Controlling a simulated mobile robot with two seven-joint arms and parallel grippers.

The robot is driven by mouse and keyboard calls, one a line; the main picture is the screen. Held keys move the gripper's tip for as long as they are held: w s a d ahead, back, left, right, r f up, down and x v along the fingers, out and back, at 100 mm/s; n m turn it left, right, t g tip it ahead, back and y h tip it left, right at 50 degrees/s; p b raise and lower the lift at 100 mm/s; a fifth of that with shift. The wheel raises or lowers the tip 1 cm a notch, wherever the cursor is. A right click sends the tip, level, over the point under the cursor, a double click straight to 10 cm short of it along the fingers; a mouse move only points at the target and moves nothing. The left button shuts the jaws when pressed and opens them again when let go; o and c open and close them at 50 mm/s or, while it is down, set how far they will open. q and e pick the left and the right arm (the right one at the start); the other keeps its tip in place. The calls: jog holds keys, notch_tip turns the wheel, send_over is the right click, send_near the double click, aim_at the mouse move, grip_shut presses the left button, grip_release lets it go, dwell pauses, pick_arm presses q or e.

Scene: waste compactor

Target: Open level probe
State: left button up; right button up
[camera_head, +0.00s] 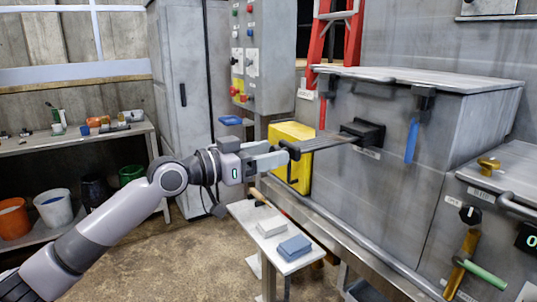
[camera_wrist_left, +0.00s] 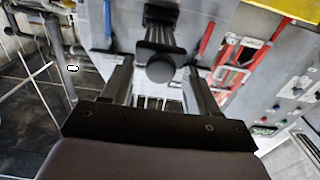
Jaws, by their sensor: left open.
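The level probe shows as a black housing (camera_head: 365,131) on the front wall of the grey compactor, with a flat grey lever (camera_head: 325,141) reaching out to the left. The lever ends in a dark round knob (camera_head: 291,150), which also shows in the left wrist view (camera_wrist_left: 160,68). My left gripper (camera_head: 272,158) is open at the knob end of the lever. In the left wrist view the knob appears between the two fingers, toward their tips; I cannot tell whether either finger touches it. My right gripper is not in view.
A yellow box (camera_head: 292,157) stands behind the lever. A blue handle (camera_head: 412,140) hangs on the compactor front (camera_head: 385,190). A small table (camera_head: 262,243) with white and blue blocks stands below my left gripper. A grey rail runs along the compactor's lower front.

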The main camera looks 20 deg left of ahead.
pick_arm(q)
jog(key=b+v, duration=0.1)
jog(key=v, duration=0.5)
jog(key=shift+s+a+b, duration=0.2)
jog(key=shift+s+b, duration=0.05)
jog(key=shift+b, duration=0.05)
jog(key=s+d+f+n+y+p, duration=0.2)
jog(key=f, duration=1)
jog(key=s+d+f+n+y+p, duration=0.1)
jog(key=s+d+f+y, duration=0.15)
jog(key=f, duration=0.85)
jog(key=s+f+n+g+y+p, duration=0.2)
jog(key=s+f+g+y+p, duration=0.1)
jog(key=s+f, duration=1.4)
jog(key=s+y, duration=0.1)
jog(key=s, duration=0.2)
jog(key=shift+d+g, duration=0.25)
jog(key=shift+g, duration=0.15)
